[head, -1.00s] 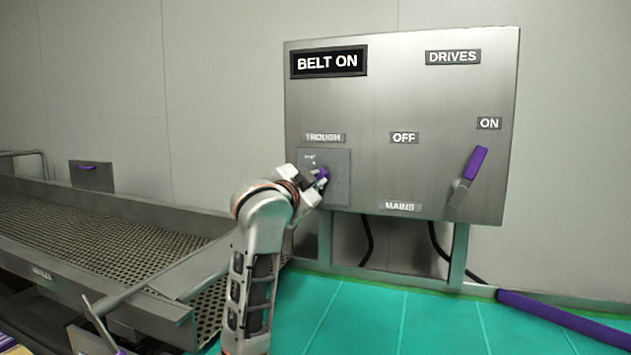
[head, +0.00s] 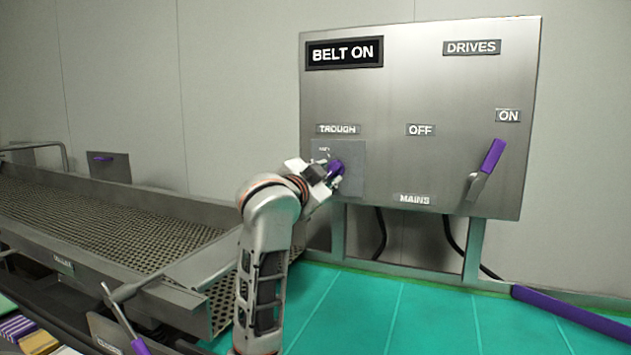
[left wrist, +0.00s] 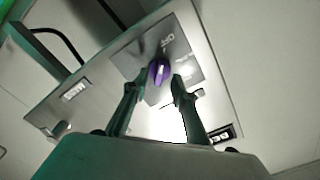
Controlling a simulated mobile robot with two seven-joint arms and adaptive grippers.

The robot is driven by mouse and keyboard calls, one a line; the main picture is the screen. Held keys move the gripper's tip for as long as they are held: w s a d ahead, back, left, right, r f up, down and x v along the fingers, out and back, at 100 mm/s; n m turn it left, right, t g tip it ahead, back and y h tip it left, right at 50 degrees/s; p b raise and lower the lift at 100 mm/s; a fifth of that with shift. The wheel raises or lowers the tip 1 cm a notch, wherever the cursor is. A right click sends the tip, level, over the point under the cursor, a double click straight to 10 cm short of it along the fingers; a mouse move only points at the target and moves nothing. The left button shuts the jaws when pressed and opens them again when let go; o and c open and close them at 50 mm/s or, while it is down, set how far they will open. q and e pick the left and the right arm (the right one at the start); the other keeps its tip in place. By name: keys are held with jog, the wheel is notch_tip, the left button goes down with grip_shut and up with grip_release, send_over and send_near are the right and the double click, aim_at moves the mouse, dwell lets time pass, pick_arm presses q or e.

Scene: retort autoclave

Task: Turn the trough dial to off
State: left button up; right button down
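The trough dial is a purple knob (head: 336,170) on a grey square plate (head: 351,180) under the TROUGH label, low on the left of the steel panel. In the left wrist view the knob (left wrist: 158,73) shows a pale mark, and small lettering that looks like OFF is on the plate near it. My left gripper (head: 328,173) is at the dial, partly covering it in the head view. In the left wrist view its fingers (left wrist: 157,84) are apart, with the knob between or just beyond the tips and gaps on both sides. My right gripper is not in view.
The panel (head: 420,90) carries a BELT ON sign (head: 344,53) and, at right, a mains lever (head: 486,170) with a purple handle tilted towards ON. A perforated metal trough (head: 110,225) stands at left. Green floor (head: 390,315) lies below the panel.

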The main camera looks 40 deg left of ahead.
pick_arm(q)
jog(key=v, duration=0.9)
jog(key=shift+s, duration=0.25)
jog(key=shift+f, duration=0.1)
